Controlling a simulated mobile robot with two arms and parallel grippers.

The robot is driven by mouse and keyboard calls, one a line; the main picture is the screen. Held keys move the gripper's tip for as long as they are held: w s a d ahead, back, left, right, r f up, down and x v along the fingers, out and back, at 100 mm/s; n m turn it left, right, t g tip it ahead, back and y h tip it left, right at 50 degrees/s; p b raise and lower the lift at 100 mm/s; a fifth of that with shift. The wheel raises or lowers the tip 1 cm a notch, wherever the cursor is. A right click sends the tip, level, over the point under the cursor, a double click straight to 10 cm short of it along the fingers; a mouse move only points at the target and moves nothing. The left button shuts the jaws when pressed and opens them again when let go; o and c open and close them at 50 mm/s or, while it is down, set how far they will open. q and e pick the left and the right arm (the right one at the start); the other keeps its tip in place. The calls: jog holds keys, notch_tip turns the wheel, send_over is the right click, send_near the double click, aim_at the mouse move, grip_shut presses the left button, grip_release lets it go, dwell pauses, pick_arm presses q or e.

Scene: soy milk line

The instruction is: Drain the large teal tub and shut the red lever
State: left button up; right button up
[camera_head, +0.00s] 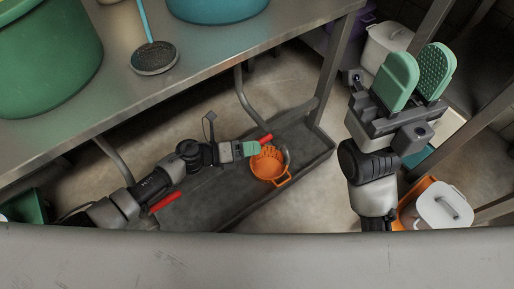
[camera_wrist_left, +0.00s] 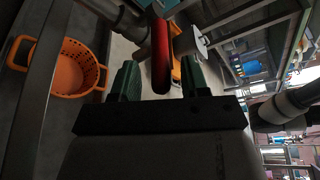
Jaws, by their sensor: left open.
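The teal tub (camera_head: 215,8) stands on the metal table, cut off by the top edge of the head view. My left gripper (camera_head: 255,148) is low, under the table, beside a red lever (camera_head: 266,138). In the left wrist view the red lever (camera_wrist_left: 161,55) reaches between the two green fingers (camera_wrist_left: 157,82), which are open with gaps on both sides. A second red lever (camera_head: 165,202) shows beside my left forearm. My right gripper (camera_head: 418,78) is raised at the right, its green pads apart and empty. The tub's drain outlet cannot be made out.
A dark trough (camera_head: 215,203) lies on the floor, with an orange colander (camera_head: 268,168) in it near my left gripper. A green tub (camera_head: 45,60) and a strainer ladle (camera_head: 154,58) are on the table (camera_head: 200,70). White lidded bins (camera_head: 444,207) stand right.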

pick_arm(q)
jog(key=shift+x, duration=1.15)
grip_shut()
